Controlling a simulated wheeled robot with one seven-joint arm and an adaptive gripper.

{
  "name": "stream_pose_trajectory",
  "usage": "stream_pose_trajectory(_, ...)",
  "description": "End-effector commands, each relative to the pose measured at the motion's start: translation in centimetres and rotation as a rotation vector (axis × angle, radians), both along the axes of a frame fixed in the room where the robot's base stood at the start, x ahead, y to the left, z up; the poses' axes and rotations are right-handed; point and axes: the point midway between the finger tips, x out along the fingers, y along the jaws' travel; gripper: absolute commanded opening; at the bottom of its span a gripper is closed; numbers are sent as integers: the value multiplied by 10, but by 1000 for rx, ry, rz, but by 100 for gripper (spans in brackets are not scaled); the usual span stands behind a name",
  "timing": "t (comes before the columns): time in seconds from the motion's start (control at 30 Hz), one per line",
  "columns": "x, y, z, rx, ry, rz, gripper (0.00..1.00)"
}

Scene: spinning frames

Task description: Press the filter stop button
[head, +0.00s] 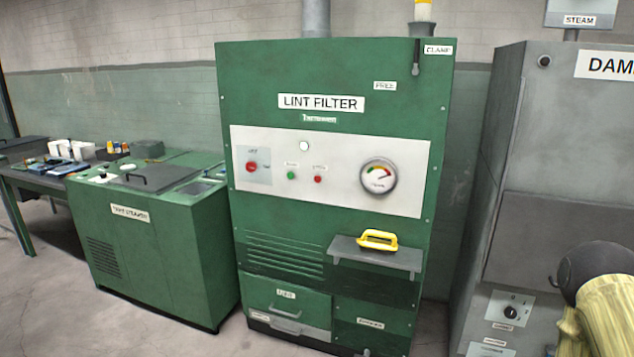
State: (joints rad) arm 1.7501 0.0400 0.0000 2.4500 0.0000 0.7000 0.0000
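The green lint filter cabinet (340,75) stands in the middle of the head view. Its white control panel (340,150) carries a small green button (291,175) and a small red button (318,179) side by side, each with a label too small to read surely. A larger red button or knob (251,167) sits on a grey plate at the panel's left. A pale round lamp (304,146) is above the small buttons, and a round gauge (378,175) is to their right. My gripper is not in view, and nothing covers the buttons.
A green steamer unit (150,240) and a cluttered table stand left. A grey machine (560,150) stands right. A yellowish, dark-ended shape (600,300), unclear, fills the lower right. Floor shows at lower left.

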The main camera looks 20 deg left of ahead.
Motion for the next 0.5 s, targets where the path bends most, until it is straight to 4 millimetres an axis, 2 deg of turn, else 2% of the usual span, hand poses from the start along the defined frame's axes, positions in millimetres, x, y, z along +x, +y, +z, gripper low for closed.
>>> stream_pose_trajectory(0.03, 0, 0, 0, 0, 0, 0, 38)
stream_pose_trajectory(0.23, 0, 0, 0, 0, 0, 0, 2)
stream_pose_trajectory(0.5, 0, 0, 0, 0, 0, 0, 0)
